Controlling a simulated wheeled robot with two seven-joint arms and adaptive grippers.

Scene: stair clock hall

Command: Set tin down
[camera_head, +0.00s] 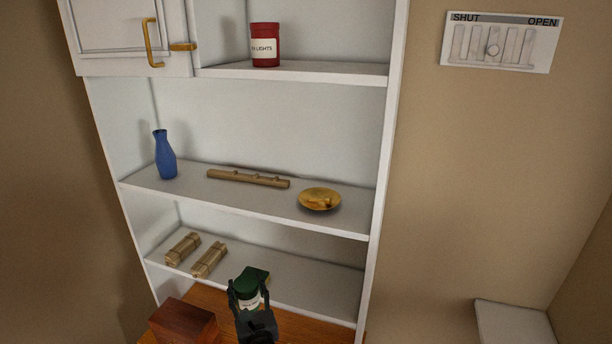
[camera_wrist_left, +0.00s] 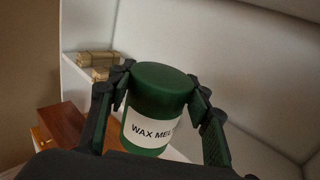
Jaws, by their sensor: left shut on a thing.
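My left gripper (camera_head: 247,292) is shut on a green tin (camera_head: 247,284), with one finger on each side of it. In the left wrist view the tin (camera_wrist_left: 157,102) is upright, with a dark green top and a white label whose visible letters read "WAX MEL". The left gripper also shows there (camera_wrist_left: 160,90). In the head view the tin is in front of the lower shelf (camera_head: 310,285), near the wooden surface (camera_head: 295,314) below. I cannot tell whether its underside touches anything. My right gripper is not in view.
Two tan bundles (camera_head: 210,260) lie left on the lower shelf. A wooden box (camera_head: 183,322) stands at lower left. A blue vase (camera_head: 165,157), tan flute (camera_head: 247,179) and gold dish (camera_head: 320,200) occupy the middle shelf; a red tin (camera_head: 265,46) stands above.

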